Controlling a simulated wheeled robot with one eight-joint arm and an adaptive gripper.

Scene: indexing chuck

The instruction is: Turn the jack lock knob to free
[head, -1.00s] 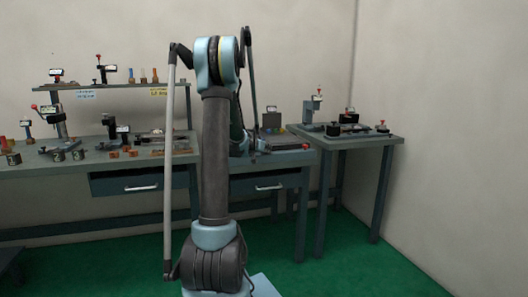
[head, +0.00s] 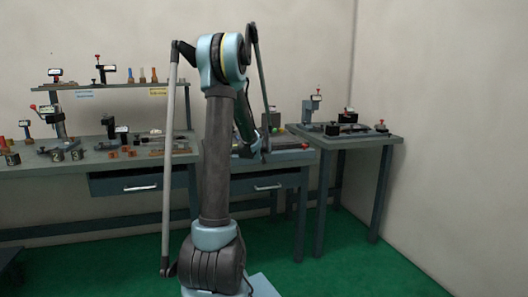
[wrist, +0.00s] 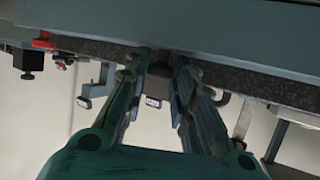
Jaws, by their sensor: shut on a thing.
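In the wrist view my gripper (wrist: 160,75) has its two green fingers on either side of a dark block-like part (wrist: 158,84), and it is shut on it. A small pale label (wrist: 153,101) shows on or beside that part. I cannot tell from its shape whether it is the jack lock knob, nor which setting it is at. In the head view my arm hides most of the work spot, and the fingertips do not show clearly there.
A long bench edge (wrist: 240,75) crosses the wrist view close beyond the fingers. In the head view, a side table (head: 365,140) with fixtures stands right and a shelf (head: 125,87) is at the back left. The green floor is clear.

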